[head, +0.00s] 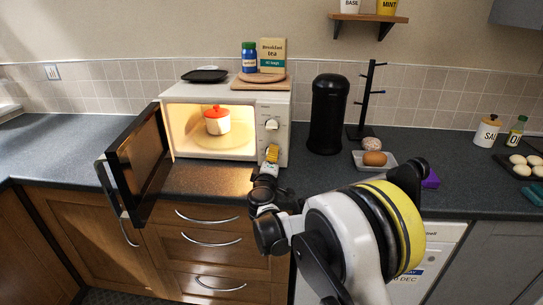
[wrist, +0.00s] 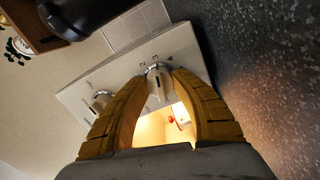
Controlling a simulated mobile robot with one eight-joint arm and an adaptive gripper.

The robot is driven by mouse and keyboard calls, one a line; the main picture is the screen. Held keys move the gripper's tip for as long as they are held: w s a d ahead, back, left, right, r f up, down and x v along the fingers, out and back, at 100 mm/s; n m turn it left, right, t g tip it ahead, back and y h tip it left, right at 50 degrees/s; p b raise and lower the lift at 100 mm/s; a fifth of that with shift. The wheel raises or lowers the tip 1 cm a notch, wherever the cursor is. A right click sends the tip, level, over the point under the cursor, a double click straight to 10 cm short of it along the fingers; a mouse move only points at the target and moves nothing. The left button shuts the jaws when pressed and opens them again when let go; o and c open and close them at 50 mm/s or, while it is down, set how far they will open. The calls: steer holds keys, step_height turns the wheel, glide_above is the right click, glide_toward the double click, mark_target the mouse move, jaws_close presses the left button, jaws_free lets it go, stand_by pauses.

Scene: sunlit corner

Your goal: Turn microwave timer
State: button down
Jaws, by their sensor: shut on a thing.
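The white microwave (head: 226,92) stands on the counter with its dark door (head: 140,165) swung wide open to the left. Its inside is lit, and a red and white lidded pot (head: 217,122) sits in it. The control panel has an upper knob (head: 271,124) and a lower knob. My gripper (head: 272,153) is at the lower knob and hides it in the head view. In the wrist view, the yellow fingers are closed around this lower timer knob (wrist: 158,83), one on each side. The upper knob (wrist: 102,98) is free, left of the fingers there.
A black canister (head: 327,114) and mug tree (head: 366,105) stand right of the microwave. A tray with a bread roll (head: 374,158) lies near my arm. A box (head: 271,55), blue jar (head: 249,57) and black plate (head: 205,75) sit on top of the microwave.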

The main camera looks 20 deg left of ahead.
steer(key=c, duration=1)
jaws_free()
steer(key=shift+o, duration=0.2)
steer(key=v, duration=1.2)
steer(key=shift+a, duration=0.1)
